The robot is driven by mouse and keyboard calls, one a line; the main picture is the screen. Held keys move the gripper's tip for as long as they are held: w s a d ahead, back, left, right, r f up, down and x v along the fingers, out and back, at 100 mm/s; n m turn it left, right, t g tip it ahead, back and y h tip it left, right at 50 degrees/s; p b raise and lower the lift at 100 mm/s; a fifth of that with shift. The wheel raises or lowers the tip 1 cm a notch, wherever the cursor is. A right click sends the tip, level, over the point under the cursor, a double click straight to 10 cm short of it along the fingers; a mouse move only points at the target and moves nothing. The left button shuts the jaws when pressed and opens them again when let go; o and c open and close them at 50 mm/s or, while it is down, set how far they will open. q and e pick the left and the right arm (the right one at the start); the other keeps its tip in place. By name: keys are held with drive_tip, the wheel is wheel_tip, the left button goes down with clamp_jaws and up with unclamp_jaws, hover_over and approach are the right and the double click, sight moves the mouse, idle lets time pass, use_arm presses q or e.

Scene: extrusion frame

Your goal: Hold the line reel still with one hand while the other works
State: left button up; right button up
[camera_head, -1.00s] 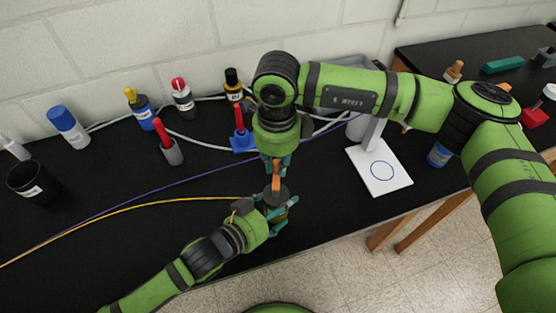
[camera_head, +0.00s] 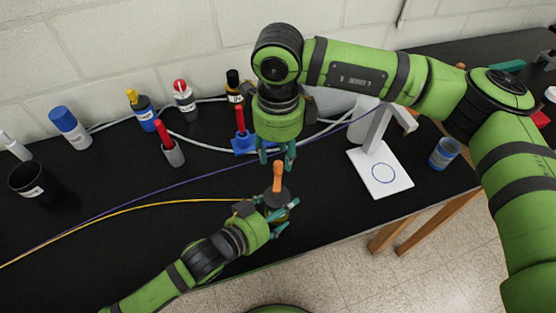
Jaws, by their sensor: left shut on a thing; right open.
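The line reel (camera_head: 277,192) stands near the front edge of the black bench, with a dark round body and an orange upright piece (camera_head: 278,175) on top. My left gripper (camera_head: 274,214) comes in from the lower left and is shut on the reel's body, its teal fingers around it. The fingers hide part of the reel. My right gripper (camera_head: 277,158) hangs above and behind the reel, pointing down. It is open and empty, its fingertips a little apart from the orange piece.
A yellow cable (camera_head: 130,207) and a purple cable (camera_head: 180,182) run across the bench to the left. Several bottles, a black cup (camera_head: 35,182) and a red-handled tool in a grey holder (camera_head: 172,152) stand behind. A white plate with a blue circle (camera_head: 380,178) lies right.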

sight(278, 163)
wheel_tip(278, 163, up, 8)
drive_tip(key=shift+f, duration=0.25)
idle(0.5)
wheel_tip(278, 163, down, 12)
drive_tip(key=m, duration=0.6)
drive_tip(key=shift+r, duration=0.2)
clamp_jaws()
